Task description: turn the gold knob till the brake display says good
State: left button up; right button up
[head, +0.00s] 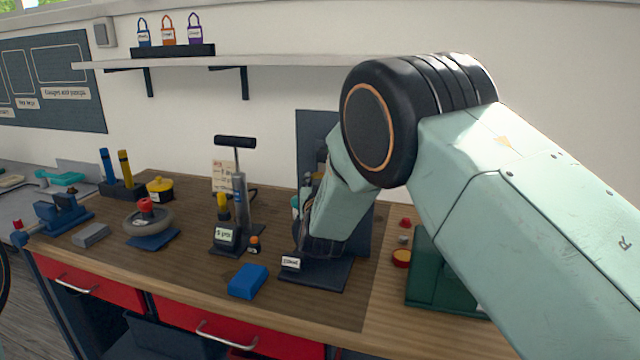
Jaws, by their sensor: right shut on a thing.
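My right arm comes in from the right and reaches down over the bench to a dark stand with a flat base (325,276). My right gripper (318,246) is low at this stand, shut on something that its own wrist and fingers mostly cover. The gold knob is not visible; it seems to be behind the gripper. A small white display (291,263) sits at the front left of the stand. Its dark text is too small to read surely. My left gripper is not in view.
Left of the stand are a blue block (248,281), a small orange-capped bottle (254,244) and a pump with a display (225,236). A wheel (148,220) lies farther left.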

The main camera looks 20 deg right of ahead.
jog(key=shift+m+h, duration=0.3)
jog(key=shift+h, duration=0.2)
jog(key=o, duration=1.2)
jog(key=shift+c, duration=0.2)
jog(key=shift+s, duration=0.1)
jog(key=v, duration=0.7)
jog(key=shift+s+a+r, duration=0.1)
jog(key=shift+s+a, duration=0.05)
jog(key=shift+a, duration=0.05)
